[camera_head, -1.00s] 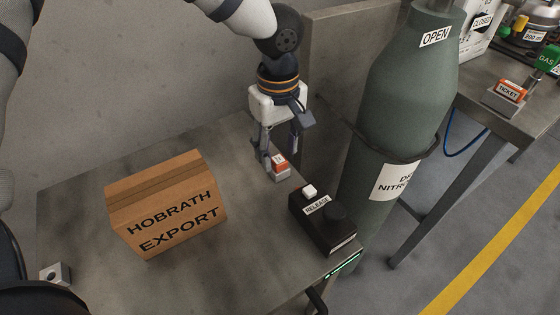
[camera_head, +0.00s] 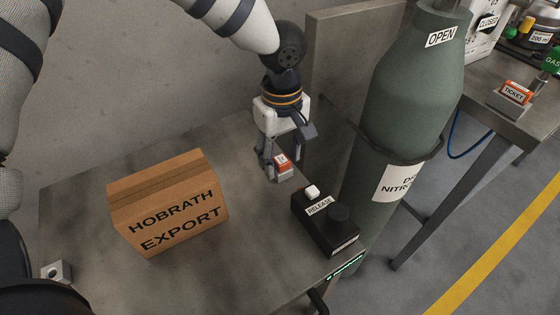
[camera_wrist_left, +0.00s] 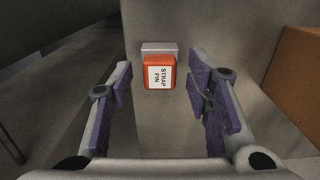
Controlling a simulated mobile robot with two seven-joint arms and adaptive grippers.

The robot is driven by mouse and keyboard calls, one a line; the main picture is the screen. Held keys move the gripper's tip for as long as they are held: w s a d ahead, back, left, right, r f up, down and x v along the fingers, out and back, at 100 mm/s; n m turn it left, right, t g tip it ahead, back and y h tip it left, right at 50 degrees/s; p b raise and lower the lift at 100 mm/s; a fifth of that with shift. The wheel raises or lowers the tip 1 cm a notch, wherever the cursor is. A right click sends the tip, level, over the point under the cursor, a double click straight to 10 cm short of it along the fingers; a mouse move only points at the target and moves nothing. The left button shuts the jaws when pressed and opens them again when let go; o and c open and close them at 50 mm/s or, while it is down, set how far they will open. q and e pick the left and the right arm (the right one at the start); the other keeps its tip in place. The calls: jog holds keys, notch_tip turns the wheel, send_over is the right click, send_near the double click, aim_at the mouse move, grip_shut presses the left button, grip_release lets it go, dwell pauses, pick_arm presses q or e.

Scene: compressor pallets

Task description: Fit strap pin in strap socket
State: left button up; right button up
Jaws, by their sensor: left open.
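The strap pin (camera_head: 282,160) is an orange block with a white label, seated on a small grey base on the metal table. In the left wrist view the strap pin (camera_wrist_left: 159,74) lies ahead, between the lines of the two fingers. My left gripper (camera_head: 277,163) is open above and around the pin, pointing down, with no visible grip on it. Its purple-padded fingers (camera_wrist_left: 160,64) stand apart on both sides with gaps to the pin. A grey block with a dark hole (camera_head: 57,272) sits at the table's left edge; I cannot tell whether it is the strap socket.
A cardboard box (camera_head: 168,208) stands left on the table (camera_head: 215,270). A black release box (camera_head: 327,222) with a white button is right of the pin. A green gas cylinder (camera_head: 408,100) stands beyond the table's right edge, beside an upright grey panel (camera_head: 340,60).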

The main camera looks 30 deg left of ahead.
aim_at(281, 159)
pick_arm(q)
jog(key=shift+r, duration=0.1)
pick_arm(e)
jog(key=shift+w+r, duration=0.15)
dwell(0.4)
pick_arm(q)
grip_shut()
jog(key=shift+r+p, duration=0.85)
jog(key=shift+r, duration=2.1)
pick_arm(e)
jog(key=shift+w+r+t, duration=0.5)
jog(key=shift+w+r, duration=0.45)
jog(key=shift+w, duration=0.05)
